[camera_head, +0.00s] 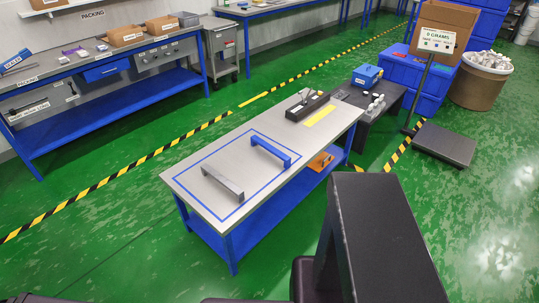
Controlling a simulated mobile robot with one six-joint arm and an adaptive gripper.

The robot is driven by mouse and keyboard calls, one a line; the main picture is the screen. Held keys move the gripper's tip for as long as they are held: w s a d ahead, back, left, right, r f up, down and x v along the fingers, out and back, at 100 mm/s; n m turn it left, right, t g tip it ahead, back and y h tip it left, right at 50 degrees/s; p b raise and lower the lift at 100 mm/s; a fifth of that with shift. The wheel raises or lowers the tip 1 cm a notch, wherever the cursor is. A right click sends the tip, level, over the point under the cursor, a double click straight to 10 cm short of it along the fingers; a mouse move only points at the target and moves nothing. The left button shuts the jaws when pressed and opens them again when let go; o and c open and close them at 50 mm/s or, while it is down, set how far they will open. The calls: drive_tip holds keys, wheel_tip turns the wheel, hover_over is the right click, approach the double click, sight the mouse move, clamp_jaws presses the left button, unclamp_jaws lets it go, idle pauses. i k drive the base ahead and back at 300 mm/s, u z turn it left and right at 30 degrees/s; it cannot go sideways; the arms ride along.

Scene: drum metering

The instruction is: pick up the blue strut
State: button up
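The blue strut (271,151) is a bar with short legs at its ends. It stands on the steel-topped table (207,167), inside a blue outlined rectangle near the right long edge. A similar grey strut (222,184) stands inside the same outline, nearer and to the left, apart from the blue one. Nothing touches or covers the blue strut. My gripper is not in view. Dark parts at the bottom right look like my own body.
A black holder (307,106) and a yellow strip (319,116) lie on the table's far end. Behind stand a dark low bench (354,95) with a blue box (367,76) and a floor scale (445,144). Green floor (110,231) is clear at the left.

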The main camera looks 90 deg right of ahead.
sight(255, 140)
drive_tip(key=k, duration=2.3)
drive_tip(key=z, duration=2.15)
drive_tip(key=i, duration=0.55)
drive_tip(key=u, duration=0.3)
